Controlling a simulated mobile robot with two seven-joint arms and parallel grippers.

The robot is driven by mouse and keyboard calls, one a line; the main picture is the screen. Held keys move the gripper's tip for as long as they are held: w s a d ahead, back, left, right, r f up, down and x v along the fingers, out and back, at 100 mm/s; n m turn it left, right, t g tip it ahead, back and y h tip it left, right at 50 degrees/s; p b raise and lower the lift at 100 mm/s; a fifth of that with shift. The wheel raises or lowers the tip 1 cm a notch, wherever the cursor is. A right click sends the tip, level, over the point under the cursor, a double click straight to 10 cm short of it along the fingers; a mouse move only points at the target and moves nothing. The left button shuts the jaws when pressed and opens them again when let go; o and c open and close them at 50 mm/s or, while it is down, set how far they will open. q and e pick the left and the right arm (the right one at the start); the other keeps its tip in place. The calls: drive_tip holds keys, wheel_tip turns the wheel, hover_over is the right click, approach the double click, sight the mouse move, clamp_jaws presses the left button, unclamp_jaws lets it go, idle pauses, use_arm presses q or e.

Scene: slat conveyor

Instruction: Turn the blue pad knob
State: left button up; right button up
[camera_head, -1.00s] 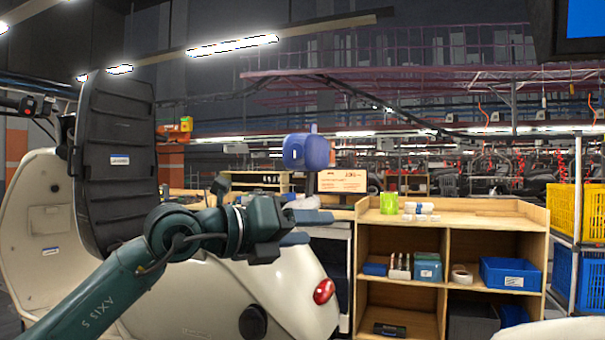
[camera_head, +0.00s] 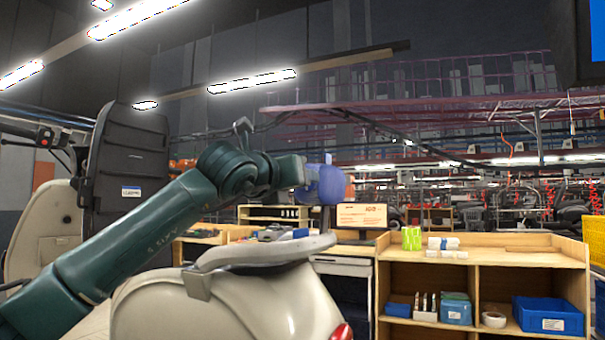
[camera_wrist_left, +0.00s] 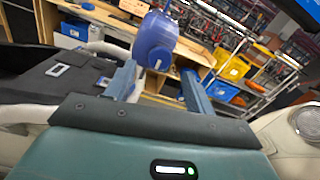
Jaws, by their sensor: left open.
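The blue knob (camera_head: 331,184) is a rounded blue body on a dark upright post, above the pale scooter body. In the left wrist view the knob (camera_wrist_left: 157,38) lies straight ahead, in line with the gap between the fingers. My left gripper (camera_head: 303,172) is at the knob's height, just to its left in the head view. Its two blue fingers are spread in the left wrist view (camera_wrist_left: 158,72), with nothing clearly held between them. I cannot tell whether they touch the knob. My right gripper is not in view.
A cream scooter body (camera_head: 230,308) with a grey rail (camera_head: 262,252) lies below my left arm. A dark panel (camera_head: 128,165) stands at left. A wooden shelf (camera_head: 480,262) with bins is at right. Open air surrounds the knob above.

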use_arm(q)
drive_tip(key=shift+p+x, duration=0.65)
drive_tip(key=shift+x, duration=1.3)
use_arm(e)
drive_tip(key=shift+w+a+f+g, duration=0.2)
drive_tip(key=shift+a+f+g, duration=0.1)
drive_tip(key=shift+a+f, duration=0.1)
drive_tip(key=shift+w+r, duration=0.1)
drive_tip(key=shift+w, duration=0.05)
use_arm(q)
drive_tip(key=shift+c, duration=0.8)
drive_tip(key=c, duration=0.8)
